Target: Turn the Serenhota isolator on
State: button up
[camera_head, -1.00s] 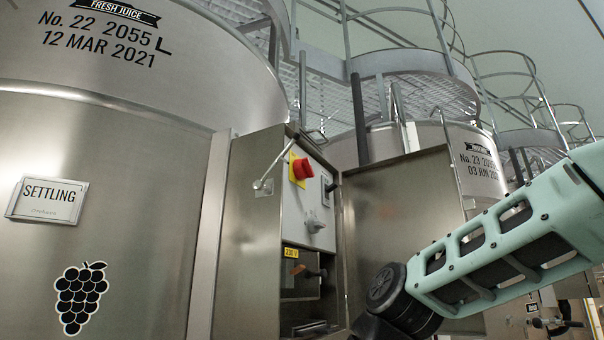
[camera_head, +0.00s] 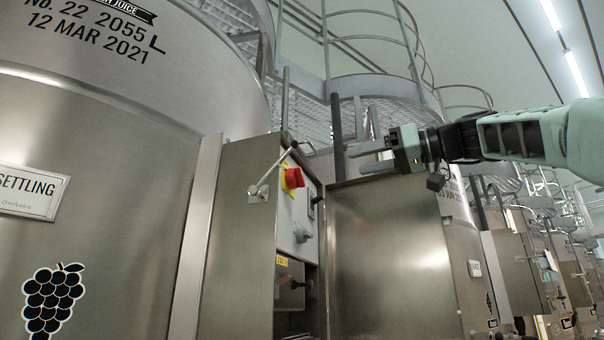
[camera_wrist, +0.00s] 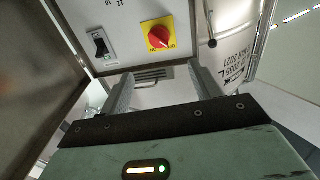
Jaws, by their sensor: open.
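A red rotary knob on a yellow plate (camera_head: 292,178) is on the pale panel of the open steel cabinet in the head view, seen from the side. The wrist view shows this red knob (camera_wrist: 158,36) face on, top centre, above and beyond my fingers.
The steel cabinet door (camera_head: 388,255) stands open right of the panel, below my gripper. A black switch (camera_wrist: 101,43) is left of the knob in the wrist view. A metal rod (camera_head: 275,168) juts from the cabinet's side. A large vat (camera_head: 110,180) fills the left.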

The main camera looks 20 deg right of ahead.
aim_at(293, 178)
jog(key=p+x, duration=0.5)
jog(key=x, duration=0.9)
jog(key=shift+w+a, duration=0.15)
jog(key=shift+a, duration=0.05)
jog(key=shift+f, duration=0.1)
jog(key=c, duration=1)
